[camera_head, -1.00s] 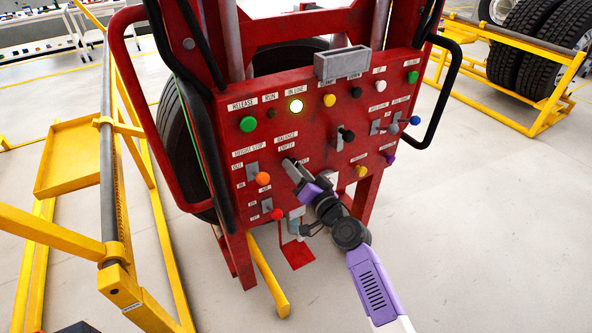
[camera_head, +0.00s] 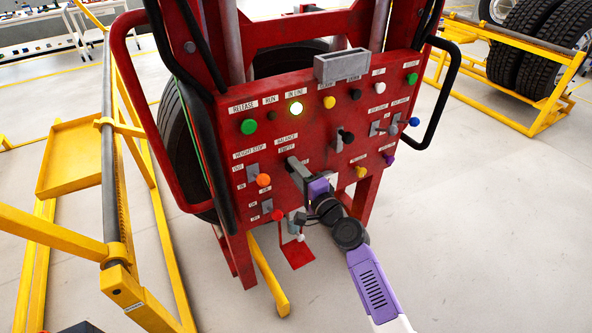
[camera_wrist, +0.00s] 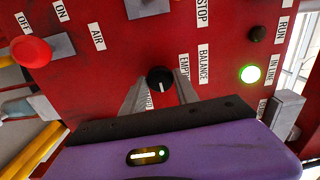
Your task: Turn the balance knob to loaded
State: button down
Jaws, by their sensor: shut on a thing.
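The balance knob (camera_wrist: 159,79) is a small round black knob with a white pointer line, set on the red control panel (camera_head: 330,117). In the wrist view the panel is turned sideways. The labels BALANCE and EMPTY are beside the knob, and another label is partly hidden by a finger. The pointer line runs down from the knob's middle, toward my gripper's body. My gripper (camera_wrist: 160,88) has its fingers on both sides of the knob, shut on it. In the head view my gripper (camera_head: 294,165) reaches the panel below the BALANCE label and hides the knob.
A yellow frame (camera_head: 108,200) stands left.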

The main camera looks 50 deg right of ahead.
jog(key=shift+m, duration=0.4)
jog(key=shift+f, duration=0.1)
jog(key=c, duration=0.9)
grip_release()
jog(key=shift+s, duration=0.15)
jog(key=v, duration=0.7)
jog(key=shift+s+a+b, duration=0.1)
jog(key=shift+s+b, duration=0.2)
jog(key=shift+b, duration=0.1)
